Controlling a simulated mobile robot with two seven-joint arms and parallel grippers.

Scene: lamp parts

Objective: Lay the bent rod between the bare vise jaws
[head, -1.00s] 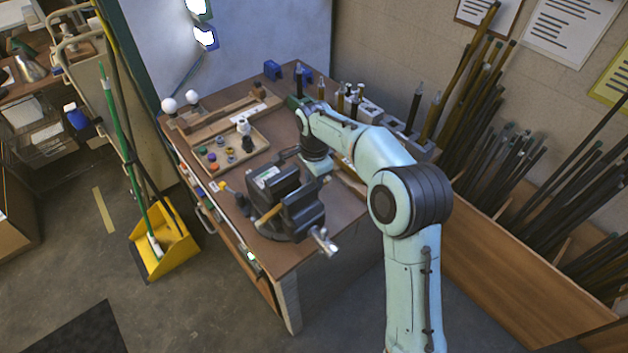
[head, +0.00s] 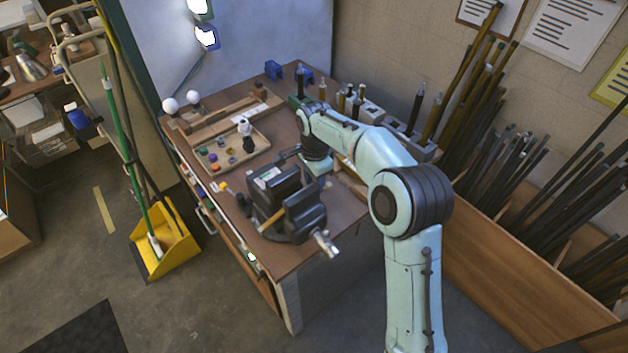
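The dark vise (head: 287,203) stands at the near end of the brown workbench, with its light handle bar (head: 326,243) at the front right. A tan strip (head: 271,216) shows at its near side; I cannot tell whether it is a jaw lining or a loose piece. My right arm reaches in from the lower right and bends down behind the vise. My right gripper (head: 290,154) is a small dark shape beyond the vise, apart from its front jaw; its fingers are too small and partly hidden to read. I cannot make out the bent rod. My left gripper is out of view.
A tray (head: 262,131) of small coloured parts and a wooden rack (head: 215,120) lie behind the vise. Blocks holding upright tools (head: 399,127) line the bench's back right edge. Many rods stand in the wooden bin (head: 520,260) at right. A yellow dustpan (head: 165,250) is on the floor.

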